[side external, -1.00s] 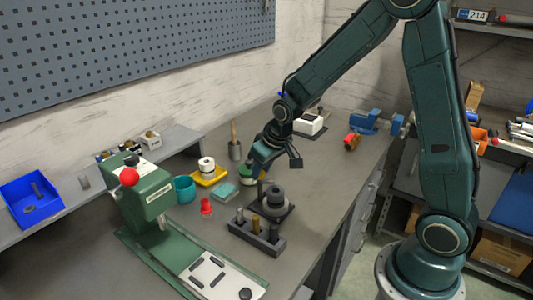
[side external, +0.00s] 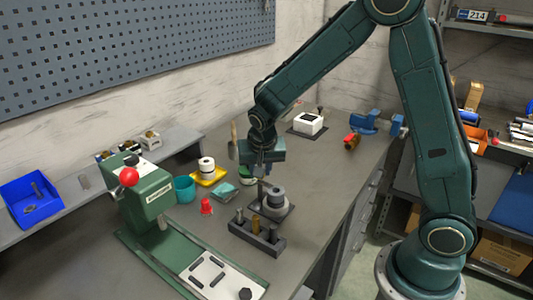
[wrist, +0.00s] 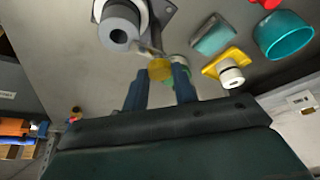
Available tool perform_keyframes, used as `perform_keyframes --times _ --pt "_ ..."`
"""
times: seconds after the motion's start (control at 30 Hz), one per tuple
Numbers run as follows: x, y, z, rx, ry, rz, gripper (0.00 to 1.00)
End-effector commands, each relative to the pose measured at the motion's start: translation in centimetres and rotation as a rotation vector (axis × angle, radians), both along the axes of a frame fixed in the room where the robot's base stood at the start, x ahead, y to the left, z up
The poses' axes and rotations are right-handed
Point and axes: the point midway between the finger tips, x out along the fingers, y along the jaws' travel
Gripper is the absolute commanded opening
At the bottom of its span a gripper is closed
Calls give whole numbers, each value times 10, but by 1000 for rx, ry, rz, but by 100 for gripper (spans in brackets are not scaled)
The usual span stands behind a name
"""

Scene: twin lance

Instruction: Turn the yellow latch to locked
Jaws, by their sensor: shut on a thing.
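The yellow latch knob (wrist: 160,70) shows in the wrist view at the end of a short thin arm beside a grey round fixture (wrist: 120,26). My gripper (wrist: 160,76) has its two dark fingers on either side of the knob, shut on it. In the side external view the fixture (side external: 273,203) stands on a dark square base, and my gripper (side external: 262,174) points down just behind it. The knob cannot be made out in that view. The latch's locked mark is not visible in either view.
A green press (side external: 148,200), red button (side external: 206,207), teal cup (side external: 184,189), yellow tray (side external: 212,180) and teal pad (side external: 224,191) lie left. The bench right of the fixture is clear.

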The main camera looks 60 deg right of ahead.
Motion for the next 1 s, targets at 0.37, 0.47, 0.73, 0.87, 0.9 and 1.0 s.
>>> perform_keyframes --times 0.37,0.47,0.73,0.87,0.9,1.0 --pt "1 0 0 1 -1 -11 4" --pt "0 0 0 1 -1 -11 35" --pt "0 0 0 0 0 -11 48" --pt "0 0 0 0 0 -11 48" --pt "0 0 1 0 0 -11 48" --pt "-1 1 5 1 -1 -10 48"
